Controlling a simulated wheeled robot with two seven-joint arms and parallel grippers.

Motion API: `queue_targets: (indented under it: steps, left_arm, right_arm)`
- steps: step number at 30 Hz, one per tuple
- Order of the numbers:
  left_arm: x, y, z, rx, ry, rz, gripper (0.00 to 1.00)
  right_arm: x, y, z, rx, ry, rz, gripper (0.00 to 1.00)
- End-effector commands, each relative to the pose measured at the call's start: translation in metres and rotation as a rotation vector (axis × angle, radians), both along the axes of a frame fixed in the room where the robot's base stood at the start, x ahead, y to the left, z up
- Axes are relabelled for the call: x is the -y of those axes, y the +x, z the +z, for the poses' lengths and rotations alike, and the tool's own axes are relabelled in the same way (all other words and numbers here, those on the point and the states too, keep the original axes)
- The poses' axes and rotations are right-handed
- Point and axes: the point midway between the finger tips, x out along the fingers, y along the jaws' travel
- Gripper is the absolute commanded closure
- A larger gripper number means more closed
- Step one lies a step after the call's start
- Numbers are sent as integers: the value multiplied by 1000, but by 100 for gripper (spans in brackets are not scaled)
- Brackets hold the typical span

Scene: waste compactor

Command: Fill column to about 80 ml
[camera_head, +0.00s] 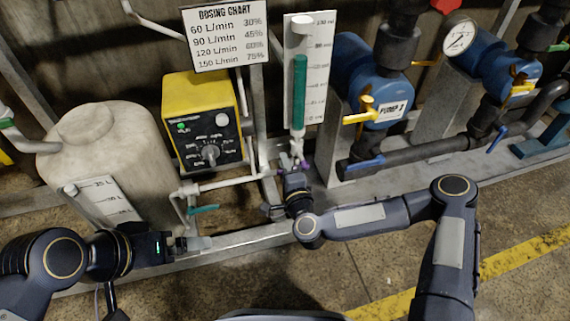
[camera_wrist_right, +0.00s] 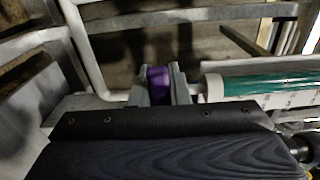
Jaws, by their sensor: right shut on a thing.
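The clear calibration column (camera_head: 300,40) stands upright in front of a white scale board (camera_head: 318,75). Green liquid (camera_head: 299,90) fills it to a level between the second and third marks from the top; the numbers are too blurred to read surely. The liquid also shows at the right of the right wrist view (camera_wrist_right: 265,84). My right gripper (camera_head: 297,172) is just below the column, shut on a purple valve handle (camera_wrist_right: 158,84), which sits between its fingers in the wrist view. My left gripper (camera_head: 197,243) is low at the left, apart from the pipes; its opening is unclear.
A yellow dosing pump (camera_head: 196,90) with a dial stands left of the column, under a dosing chart (camera_head: 225,35). A white tank (camera_head: 105,160) is at the left. A teal-handled valve (camera_head: 203,210) is near my left gripper. Blue pumps (camera_head: 360,80) and dark pipes fill the right.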

Motion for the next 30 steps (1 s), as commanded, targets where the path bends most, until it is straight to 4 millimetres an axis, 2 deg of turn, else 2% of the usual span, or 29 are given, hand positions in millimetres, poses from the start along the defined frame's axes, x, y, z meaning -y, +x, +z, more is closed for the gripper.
queue_targets:
  steps: [1, 5, 15, 17, 27, 30]
  left_arm:
    - [0, 0, 0, 0, 0, 0, 0]
    - [0, 0, 0, 0, 0, 0, 0]
    - [0, 0, 1, 0, 0, 0, 0]
    - [0, 0, 3, 0, 0, 0, 0]
    - [0, 0, 15, 0, 0, 0, 0]
    - [0, 0, 16, 0, 0, 0, 0]
  right_arm:
    - [0, 0, 0, -1, 4, 0, 81]
    - [0, 0, 0, -1, 3, 0, 64]
    - [1, -4, 1, 0, 0, 1, 63]
    - [2, -9, 1, -1, 0, 2, 63]
    - [19, -62, 0, -3, 1, 3, 63]
    - [22, -70, 0, -1, 1, 2, 63]
